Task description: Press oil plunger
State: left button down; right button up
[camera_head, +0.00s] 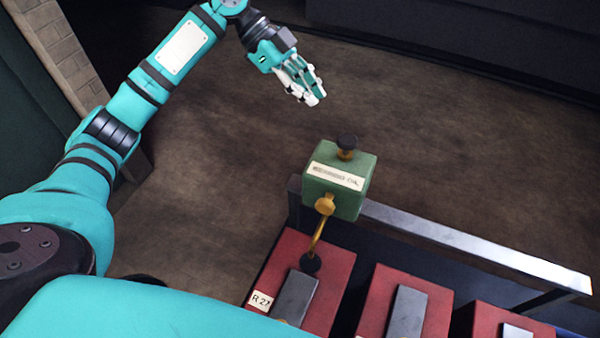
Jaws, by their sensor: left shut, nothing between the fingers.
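A green oil box (350,205) with a pale label stands in the middle of the head view, at the left end of a metal rail. Its plunger, a dark round knob (347,141) on a short brass stem, sticks up from the top. A brass fitting and thin pipe run from its front down to a red block. My left gripper (314,101) is shut and empty, up and to the left of the knob and clear of it. My right gripper is not in view.
Red blocks (342,272) with grey metal bars stand in a row along the bottom right; one carries an "R 27" tag (260,301). A metal rail (470,243) runs behind them to the right. The brown floor (450,140) beyond is clear.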

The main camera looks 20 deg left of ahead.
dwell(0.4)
pick_arm(q)
jog(key=r, duration=0.2)
jog(key=d+r, duration=0.1)
jog(key=r, duration=0.2)
jog(key=shift+d+r, duration=0.15)
